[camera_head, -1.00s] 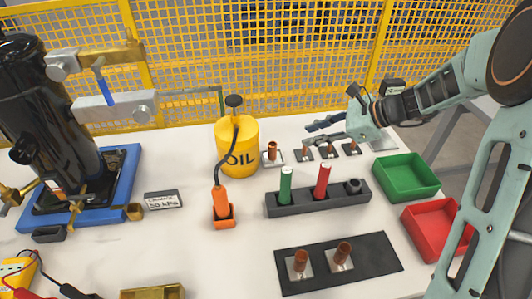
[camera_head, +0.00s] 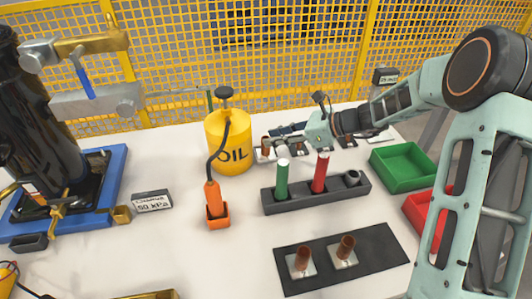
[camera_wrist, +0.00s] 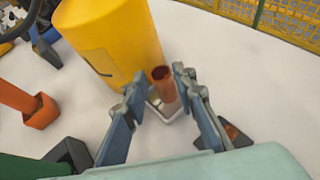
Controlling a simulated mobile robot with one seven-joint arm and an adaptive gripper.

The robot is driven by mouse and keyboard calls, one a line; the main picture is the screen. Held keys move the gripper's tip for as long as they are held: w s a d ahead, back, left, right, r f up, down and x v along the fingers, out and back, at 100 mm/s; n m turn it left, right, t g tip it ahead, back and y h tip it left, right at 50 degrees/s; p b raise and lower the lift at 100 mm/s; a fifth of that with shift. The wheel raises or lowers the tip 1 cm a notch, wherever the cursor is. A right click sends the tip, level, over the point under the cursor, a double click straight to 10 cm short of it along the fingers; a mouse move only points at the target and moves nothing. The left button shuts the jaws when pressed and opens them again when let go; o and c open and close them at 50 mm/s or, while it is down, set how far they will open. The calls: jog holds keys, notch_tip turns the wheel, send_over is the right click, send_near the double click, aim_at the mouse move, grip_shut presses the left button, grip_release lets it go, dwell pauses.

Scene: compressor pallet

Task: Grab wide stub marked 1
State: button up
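A copper stub (camera_head: 266,146) stands upright on a small pale square base just right of the yellow oil can, at the back of the table. It also shows in the wrist view (camera_wrist: 163,88), between the fingers of my gripper (camera_wrist: 160,92). The fingers are spread on either side of the stub, with visible gaps. In the head view my gripper (camera_head: 280,143) reaches in from the right and partly hides the row of stubs there. No number on the stub is legible.
The yellow oil can (camera_head: 229,140) stands close left of the stub. Another stub base (camera_wrist: 234,134) lies close to the right finger. In front are a dark holder (camera_head: 330,197) with green and red cylinders, a green bin (camera_head: 404,167) and a dark mat (camera_head: 300,284) with two copper stubs.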

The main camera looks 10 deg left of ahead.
aim_at(262, 139)
jog(key=x, duration=0.3)
jog(key=shift+w+a+f+b, duration=0.1)
jog(key=shift+a+f+b, duration=0.1)
jog(key=shift+b, duration=0.1)
grip_shut()
jog(key=shift+r, duration=0.1)
